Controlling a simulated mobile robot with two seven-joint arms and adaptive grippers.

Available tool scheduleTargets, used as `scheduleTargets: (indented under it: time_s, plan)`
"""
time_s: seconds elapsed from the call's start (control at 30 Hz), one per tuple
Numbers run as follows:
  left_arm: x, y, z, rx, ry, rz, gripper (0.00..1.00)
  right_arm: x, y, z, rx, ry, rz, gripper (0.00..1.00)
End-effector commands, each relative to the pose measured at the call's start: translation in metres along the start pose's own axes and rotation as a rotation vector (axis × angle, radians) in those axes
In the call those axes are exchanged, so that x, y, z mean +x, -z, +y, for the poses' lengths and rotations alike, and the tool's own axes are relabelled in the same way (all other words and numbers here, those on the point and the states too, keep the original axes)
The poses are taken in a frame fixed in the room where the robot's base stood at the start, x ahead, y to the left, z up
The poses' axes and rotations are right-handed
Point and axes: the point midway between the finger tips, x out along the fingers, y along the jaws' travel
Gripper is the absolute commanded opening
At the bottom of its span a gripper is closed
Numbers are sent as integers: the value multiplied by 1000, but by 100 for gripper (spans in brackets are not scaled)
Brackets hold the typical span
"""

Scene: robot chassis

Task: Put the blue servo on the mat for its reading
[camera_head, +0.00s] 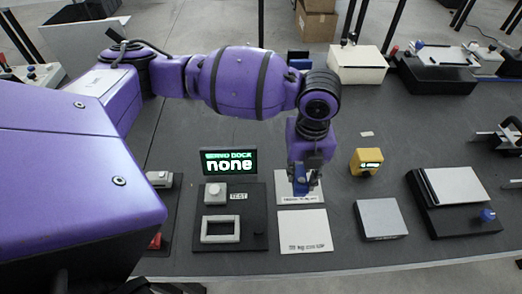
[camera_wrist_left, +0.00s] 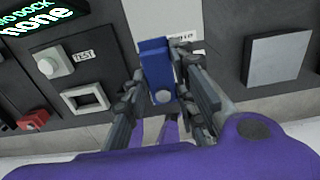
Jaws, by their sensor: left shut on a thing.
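My left gripper (camera_head: 302,185) is shut on the blue servo (camera_head: 301,183) and points down over the white sheets right of the dock. In the left wrist view the servo (camera_wrist_left: 155,65) sits upright between the fingers of the left gripper (camera_wrist_left: 175,85). A white mat (camera_head: 304,232) with small dark print lies just in front, and a second labelled white sheet (camera_head: 290,192) lies partly hidden behind the gripper. The servo appears above the surface; its exact height is unclear. The servo dock display (camera_head: 229,161) reads "none". My right gripper is out of view.
The dock board has a TEST button (camera_head: 215,191) and a white square frame (camera_head: 220,229). A grey square pad (camera_head: 380,219), a yellow device (camera_head: 366,161) and a black-based plate (camera_head: 452,188) with a blue knob (camera_head: 487,215) stand to the right.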

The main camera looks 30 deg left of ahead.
Motion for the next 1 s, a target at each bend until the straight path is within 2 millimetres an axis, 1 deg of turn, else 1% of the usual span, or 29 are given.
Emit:
scheduleTargets:
  time_s: [0.03,0.13,0.2,0.3,0.53,0.73,0.8,1.0]
  plan:
    - [6,-14,-5,-4,0,-3,0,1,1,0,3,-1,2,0]
    - [28,-27,-10,-3,-1,0,0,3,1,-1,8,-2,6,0]
    - [39,-36,-14,-2,1,0,0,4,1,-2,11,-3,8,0]
    - [50,-45,-17,-1,1,-1,0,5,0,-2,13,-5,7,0]
    - [62,-55,-20,0,2,-2,0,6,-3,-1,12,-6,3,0]
    - [90,-55,-20,0,2,-2,0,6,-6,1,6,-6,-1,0]
    - [92,-56,-21,1,3,-4,0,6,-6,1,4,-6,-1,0]
    - [92,-56,-21,0,3,-4,0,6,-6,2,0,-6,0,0]
